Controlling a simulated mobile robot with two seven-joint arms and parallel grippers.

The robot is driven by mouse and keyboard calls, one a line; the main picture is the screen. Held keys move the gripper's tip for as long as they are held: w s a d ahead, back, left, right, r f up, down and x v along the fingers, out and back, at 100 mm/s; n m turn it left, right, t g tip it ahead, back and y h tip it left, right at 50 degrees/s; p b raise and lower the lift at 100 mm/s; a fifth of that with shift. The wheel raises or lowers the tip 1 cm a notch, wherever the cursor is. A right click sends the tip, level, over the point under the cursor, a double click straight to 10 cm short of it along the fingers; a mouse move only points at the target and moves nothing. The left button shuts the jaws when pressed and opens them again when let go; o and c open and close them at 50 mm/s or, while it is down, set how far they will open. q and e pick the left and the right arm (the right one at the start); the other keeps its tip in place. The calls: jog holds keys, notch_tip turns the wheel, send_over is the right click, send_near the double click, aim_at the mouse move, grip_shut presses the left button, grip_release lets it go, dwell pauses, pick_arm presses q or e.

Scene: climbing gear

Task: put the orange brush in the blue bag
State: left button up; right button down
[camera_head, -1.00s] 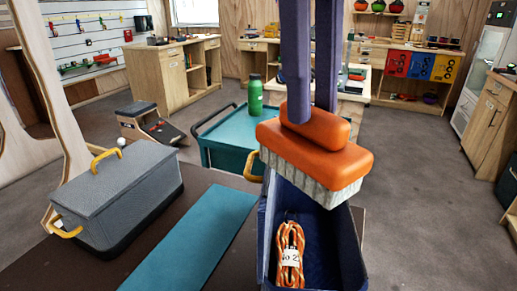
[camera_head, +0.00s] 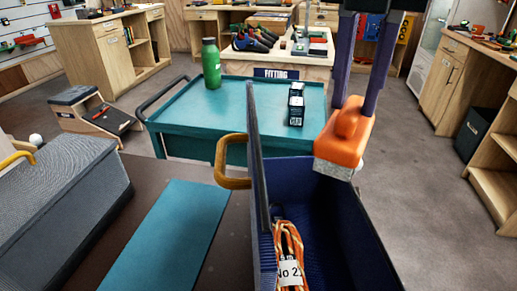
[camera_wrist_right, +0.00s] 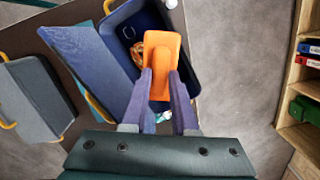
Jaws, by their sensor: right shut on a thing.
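The orange brush (camera_head: 344,138) is held between the purple fingers of my right gripper (camera_head: 354,105). Its pale bristles face down, over the far right part of the open blue bag (camera_head: 325,195). It looks close to the bag's rim; the exact height is unclear. In the right wrist view the brush (camera_wrist_right: 163,62) shows from above between the fingers (camera_wrist_right: 163,82), covering part of the bag (camera_wrist_right: 119,22). The bag's lid stands open on the left, seen almost edge-on in the head view. My left gripper is in neither current view.
An orange rope (camera_head: 290,245) with a white label lies in the bag. A yellow handle (camera_head: 220,165) sticks out left. A teal mat (camera_head: 170,235) and grey case (camera_head: 65,205) are further left. A teal cart (camera_head: 245,105) with a green bottle (camera_head: 211,65) stands behind.

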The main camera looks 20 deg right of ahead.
aim_at(360, 110)
jog(key=f+n, duration=0.1)
jog(key=n, duration=0.1)
jog(key=d+f+n+b, duration=0.1)
jog(key=n, duration=0.1)
jog(key=d+f+n, duration=0.1)
jog(key=n, duration=0.1)
jog(key=shift+w+f+n+y, duration=0.15)
jog(key=shift+w+n+y, duration=0.15)
jog(key=shift+w, duration=0.05)
jog(key=shift+f+b, duration=1.6)
jog(key=shift+f, duration=8.3)
jog(key=shift+f, duration=0.15)
jog(key=c, duration=1)
grip_release()
